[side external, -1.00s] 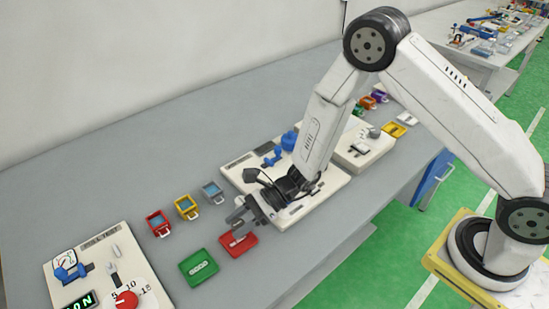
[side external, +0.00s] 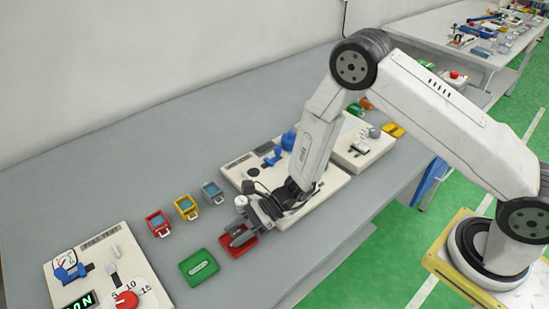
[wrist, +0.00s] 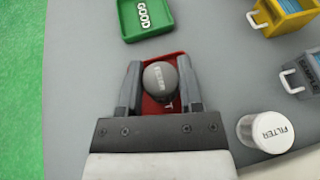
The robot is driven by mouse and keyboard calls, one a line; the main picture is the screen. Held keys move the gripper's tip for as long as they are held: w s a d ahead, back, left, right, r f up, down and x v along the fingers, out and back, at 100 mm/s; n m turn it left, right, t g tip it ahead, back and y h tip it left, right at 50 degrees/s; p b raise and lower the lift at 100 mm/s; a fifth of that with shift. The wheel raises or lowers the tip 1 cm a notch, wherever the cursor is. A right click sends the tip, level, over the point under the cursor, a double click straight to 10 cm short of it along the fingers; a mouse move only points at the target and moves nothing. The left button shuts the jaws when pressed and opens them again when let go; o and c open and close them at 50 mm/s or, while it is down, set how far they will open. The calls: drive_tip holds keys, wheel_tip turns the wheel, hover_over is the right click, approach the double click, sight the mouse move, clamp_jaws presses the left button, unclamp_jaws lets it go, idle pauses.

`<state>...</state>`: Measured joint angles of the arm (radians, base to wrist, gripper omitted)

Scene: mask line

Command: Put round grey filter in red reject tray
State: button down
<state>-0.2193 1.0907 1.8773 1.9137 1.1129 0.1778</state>
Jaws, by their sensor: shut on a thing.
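My gripper (wrist: 158,70) is shut on the round grey filter (wrist: 160,80), which sits between the two fingers in the wrist view with small lettering on top. Behind it lies the red reject tray (wrist: 178,108), with part of its lettering hidden by the filter. In the side view my gripper (side external: 241,233) is low at the red tray (side external: 234,254). I cannot tell there whether the filter touches the tray floor.
The green GOOD tray (wrist: 128,30) lies beside the red one. A white canister marked FILTER (wrist: 265,131) stands close to my gripper. A yellow bin (wrist: 285,18) and a grey bin (wrist: 296,85) are at the right.

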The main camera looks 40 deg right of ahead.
drive_tip(key=shift+f, duration=0.15)
drive_tip(key=shift+c, duration=1.3)
unclamp_jaws()
drive_tip(key=shift+d+r, duration=0.15)
drive_tip(key=shift+r, duration=0.1)
drive_tip(key=v, duration=1.1)
drive_tip(key=shift+s+d, duration=0.1)
drive_tip(key=shift+d, duration=0.2)
drive_tip(key=shift+s+r, duration=0.1)
drive_tip(key=shift+r, duration=0.05)
